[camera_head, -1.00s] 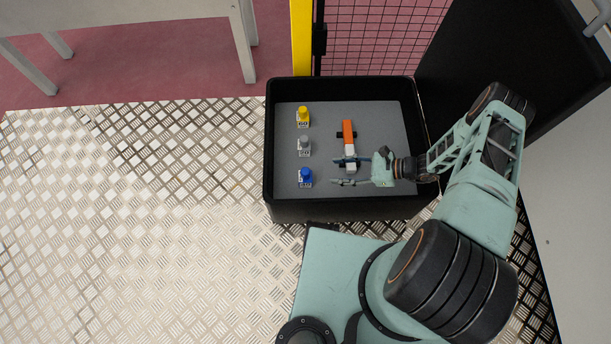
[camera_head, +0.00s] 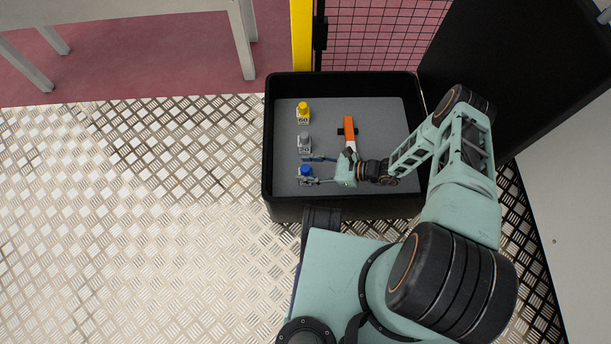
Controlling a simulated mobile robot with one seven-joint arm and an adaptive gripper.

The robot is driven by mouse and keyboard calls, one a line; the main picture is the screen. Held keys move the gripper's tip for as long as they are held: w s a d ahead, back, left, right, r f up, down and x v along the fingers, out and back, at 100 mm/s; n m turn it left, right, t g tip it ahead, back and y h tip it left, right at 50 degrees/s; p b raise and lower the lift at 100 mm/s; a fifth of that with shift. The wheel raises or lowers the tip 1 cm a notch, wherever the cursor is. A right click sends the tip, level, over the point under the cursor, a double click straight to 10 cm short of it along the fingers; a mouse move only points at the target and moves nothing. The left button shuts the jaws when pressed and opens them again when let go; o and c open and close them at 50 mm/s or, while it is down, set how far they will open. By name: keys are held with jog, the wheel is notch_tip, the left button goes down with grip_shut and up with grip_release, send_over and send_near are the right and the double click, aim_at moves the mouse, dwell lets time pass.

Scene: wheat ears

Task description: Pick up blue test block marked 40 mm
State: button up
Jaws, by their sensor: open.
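The blue test block (camera_head: 306,170) stands at the near left of the grey floor of a black bin, with a white label below its blue top. Its label is partly covered by one finger, and I cannot read the number. My gripper (camera_head: 304,169) reaches in from the right and is open. In the picture one finger lies above the blue top and the other below it, so the block appears between the fingertips. I cannot tell whether the fingers touch it or how high they are over the floor.
The black bin (camera_head: 268,150) has raised walls. A grey block (camera_head: 304,138) and a yellow block marked 60 (camera_head: 303,109) stand behind the blue one. An orange and white tool (camera_head: 349,128) lies to the right, partly behind my gripper. The far right floor is clear.

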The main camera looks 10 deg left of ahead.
jog(key=shift+a, duration=0.15)
grip_shut()
jog(key=shift+r, duration=0.1)
dwell(0.4)
